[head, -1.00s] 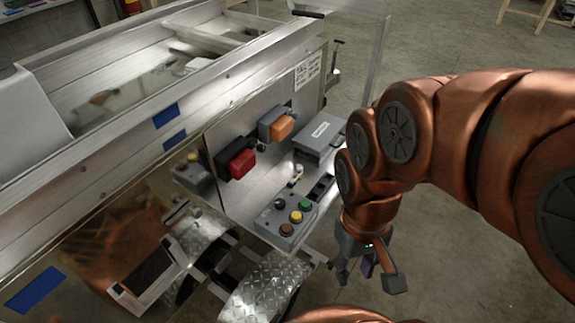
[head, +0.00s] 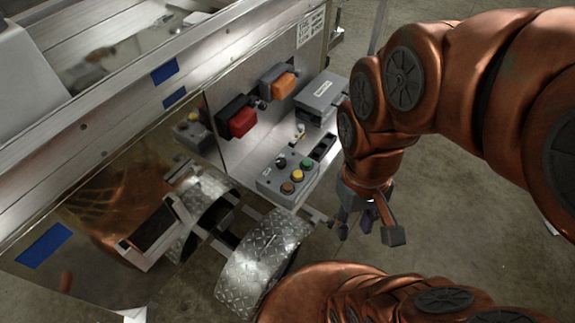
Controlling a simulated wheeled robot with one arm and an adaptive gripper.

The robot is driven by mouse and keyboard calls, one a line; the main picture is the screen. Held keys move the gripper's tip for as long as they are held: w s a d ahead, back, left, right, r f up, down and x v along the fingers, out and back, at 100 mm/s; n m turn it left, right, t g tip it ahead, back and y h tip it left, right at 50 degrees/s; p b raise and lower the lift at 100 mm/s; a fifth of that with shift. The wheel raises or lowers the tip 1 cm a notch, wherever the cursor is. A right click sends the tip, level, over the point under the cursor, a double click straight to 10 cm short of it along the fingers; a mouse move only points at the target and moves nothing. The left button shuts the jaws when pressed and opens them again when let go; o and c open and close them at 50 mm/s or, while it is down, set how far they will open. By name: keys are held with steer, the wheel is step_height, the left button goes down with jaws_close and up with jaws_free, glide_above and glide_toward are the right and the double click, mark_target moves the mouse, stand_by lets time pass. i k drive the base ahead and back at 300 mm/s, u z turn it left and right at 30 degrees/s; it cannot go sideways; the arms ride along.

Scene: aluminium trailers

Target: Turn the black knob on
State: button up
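The black knob (head: 281,162) is on the grey control box (head: 270,184) on the trailer's side shelf. The same box carries a green button (head: 306,164), a yellow button (head: 297,176) and a brownish button (head: 287,188). My gripper (head: 366,226) hangs to the right of the box and lower in the picture, pointing down. Its fingers are spread apart with nothing visible between them. It is apart from the knob and the box.
A red box (head: 242,122), an orange box (head: 284,86) and a grey lidded box (head: 321,97) are mounted above the control box. A diamond-plate fender (head: 262,262) juts out below it. Open concrete floor (head: 460,215) lies to the right.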

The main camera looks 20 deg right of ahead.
mark_target(282, 163)
steer(key=z, duration=1.1)
steer(key=k, duration=1)
steer(key=u, duration=1.5)
steer(key=i, duration=0.5)
steer(key=z, duration=0.1)
